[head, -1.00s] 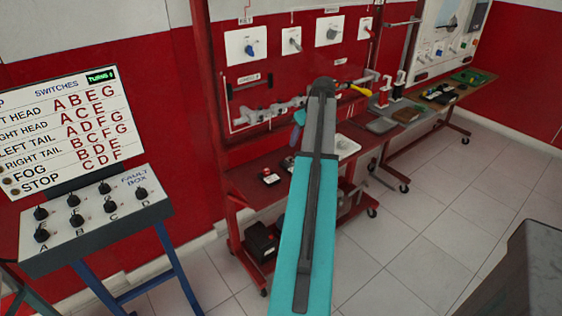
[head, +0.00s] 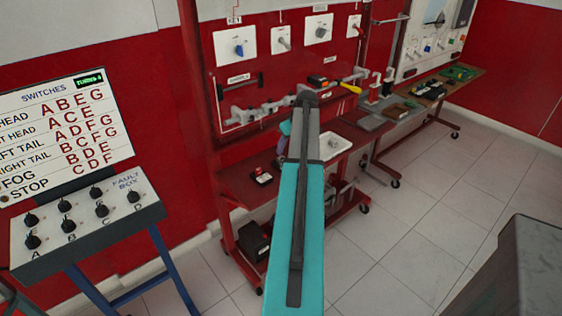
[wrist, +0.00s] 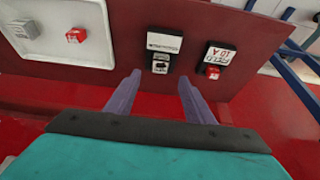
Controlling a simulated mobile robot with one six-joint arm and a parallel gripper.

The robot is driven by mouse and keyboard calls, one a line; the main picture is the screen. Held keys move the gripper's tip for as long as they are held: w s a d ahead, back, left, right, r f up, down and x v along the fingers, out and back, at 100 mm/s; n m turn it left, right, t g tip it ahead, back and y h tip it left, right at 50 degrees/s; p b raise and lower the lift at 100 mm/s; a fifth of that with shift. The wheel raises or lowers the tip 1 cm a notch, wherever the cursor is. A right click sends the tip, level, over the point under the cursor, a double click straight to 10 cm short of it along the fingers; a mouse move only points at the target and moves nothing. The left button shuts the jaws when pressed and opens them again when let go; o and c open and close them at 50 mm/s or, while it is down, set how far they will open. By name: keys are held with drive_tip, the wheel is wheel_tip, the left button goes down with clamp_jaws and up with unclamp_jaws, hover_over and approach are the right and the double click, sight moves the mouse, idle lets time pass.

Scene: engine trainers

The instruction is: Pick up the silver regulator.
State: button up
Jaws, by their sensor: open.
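My gripper (wrist: 160,76) is open and empty in the wrist view, its two purple fingers apart over the red bench shelf (wrist: 215,30). A small black piece with a white label (wrist: 164,43) lies ahead, between the fingertip lines and apart from them. I cannot tell which piece, if any, is the silver regulator. In the head view my arm hides part of the shelf.
A white tray (wrist: 35,45) holding a red block is at the left in the wrist view. Silver fittings (head: 247,114) line the red panel behind the shelf. A switch box (head: 85,225) stands at the left.

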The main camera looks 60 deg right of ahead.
sight(282, 158)
drive_tip(key=shift+x, duration=1.3)
drive_tip(key=shift+p+x, duration=0.85)
drive_tip(key=shift+x, duration=1.75)
drive_tip(key=c, duration=1.1)
